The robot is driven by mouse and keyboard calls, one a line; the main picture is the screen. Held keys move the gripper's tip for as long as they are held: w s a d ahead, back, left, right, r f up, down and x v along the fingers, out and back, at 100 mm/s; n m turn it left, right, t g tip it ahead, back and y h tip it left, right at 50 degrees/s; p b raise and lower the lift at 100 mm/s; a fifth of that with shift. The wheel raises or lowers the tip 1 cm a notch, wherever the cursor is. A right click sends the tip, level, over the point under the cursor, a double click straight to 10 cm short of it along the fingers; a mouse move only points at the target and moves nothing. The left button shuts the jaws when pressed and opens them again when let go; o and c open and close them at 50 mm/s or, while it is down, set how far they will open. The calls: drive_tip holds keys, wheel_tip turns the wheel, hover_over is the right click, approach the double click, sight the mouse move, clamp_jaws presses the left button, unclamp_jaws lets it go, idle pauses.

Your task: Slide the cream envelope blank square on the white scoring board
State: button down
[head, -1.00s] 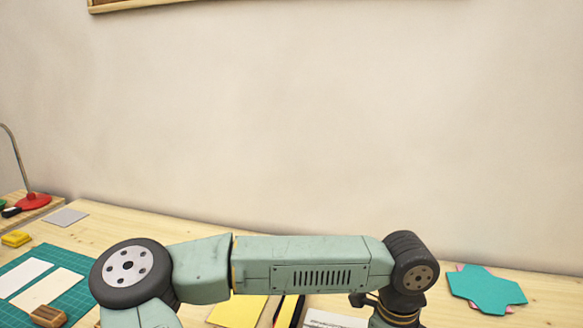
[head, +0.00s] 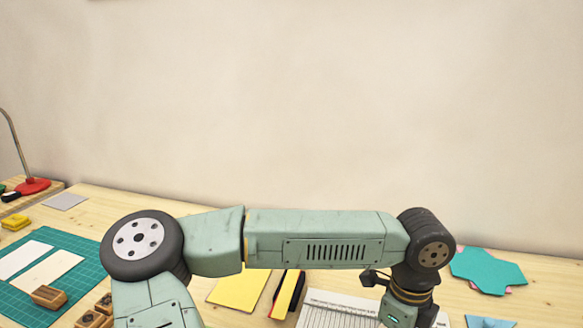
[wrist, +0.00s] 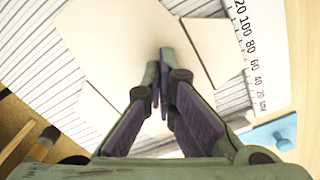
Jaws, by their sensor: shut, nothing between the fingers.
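The cream envelope blank (wrist: 122,38) lies on the white scoring board (wrist: 25,50) in the wrist view, with flaps reaching out to the sides. I cannot tell exactly how square it sits. The board has dark ruled lines and a number scale along its right side. My gripper (wrist: 164,60) is shut and empty, its fingertips over the middle of the blank. I cannot tell whether they touch it. The fingers hide part of the blank. In the head view the board (head: 325,312) shows at the bottom, partly behind my arm; the blank is not clear there.
A yellow sheet (head: 237,288) and a yellow-and-black item (head: 287,294) lie left of the board. A teal blank (head: 487,268) and a blue piece (head: 490,321) lie to its right. Wooden stamps (head: 48,296) and a green mat (head: 75,285) are at the left.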

drive_tip(key=shift+s+d+b, duration=0.2)
drive_tip(key=shift+d+b, duration=0.25)
drive_tip(key=shift+d, duration=0.1)
idle(0.4)
drive_tip(key=shift+s+d+f+b, duration=0.1)
drive_tip(key=shift+s+d+b, duration=0.2)
drive_tip(key=shift+d+b, duration=0.7)
idle(0.6)
drive_tip(key=shift+a+b, duration=0.1)
drive_tip(key=shift+b, duration=0.2)
drive_tip(key=shift+s+b, duration=0.2)
drive_tip(key=shift+b, duration=0.3)
drive_tip(key=shift+r+p, duration=1.7)
drive_tip(key=shift+r, duration=1.85)
drive_tip(key=shift+f, duration=0.1)
